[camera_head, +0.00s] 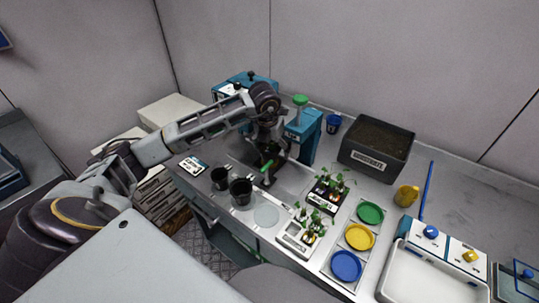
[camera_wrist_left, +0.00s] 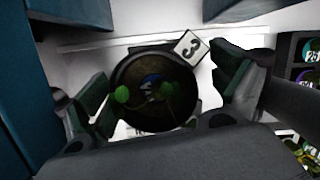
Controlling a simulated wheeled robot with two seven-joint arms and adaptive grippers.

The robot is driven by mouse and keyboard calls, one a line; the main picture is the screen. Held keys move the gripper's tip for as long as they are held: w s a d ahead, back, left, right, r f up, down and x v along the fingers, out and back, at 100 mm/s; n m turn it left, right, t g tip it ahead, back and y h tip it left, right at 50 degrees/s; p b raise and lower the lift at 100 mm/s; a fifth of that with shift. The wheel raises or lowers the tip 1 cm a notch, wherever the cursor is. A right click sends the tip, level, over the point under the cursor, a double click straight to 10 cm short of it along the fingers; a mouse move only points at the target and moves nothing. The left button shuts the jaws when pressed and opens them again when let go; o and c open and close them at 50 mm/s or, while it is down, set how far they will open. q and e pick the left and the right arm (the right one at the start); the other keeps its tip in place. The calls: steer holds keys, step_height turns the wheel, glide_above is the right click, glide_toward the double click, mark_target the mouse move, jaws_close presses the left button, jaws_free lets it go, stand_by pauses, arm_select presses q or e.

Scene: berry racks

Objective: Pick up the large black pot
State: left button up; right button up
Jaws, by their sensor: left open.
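Two black pots stand at the front left of the bench in the head view: a larger one (camera_head: 241,193) and a smaller one (camera_head: 220,179) beside it. My left gripper (camera_head: 267,160) is behind and to the right of them, pointing down near the bench. In the left wrist view a round dark pot (camera_wrist_left: 140,80) with small green leaves and a white tag marked 3 (camera_wrist_left: 190,48) lies between the open fingers. The fingers are apart, one on each side of it. In the head view my gripper mostly hides that spot. My right gripper is not in view.
A teal device with a green top (camera_head: 304,128) stands close behind the gripper. A large dark soil box (camera_head: 376,148) is to its right. Seedling trays (camera_head: 292,240), coloured dishes (camera_head: 346,265) and a white tray (camera_head: 430,283) fill the right front.

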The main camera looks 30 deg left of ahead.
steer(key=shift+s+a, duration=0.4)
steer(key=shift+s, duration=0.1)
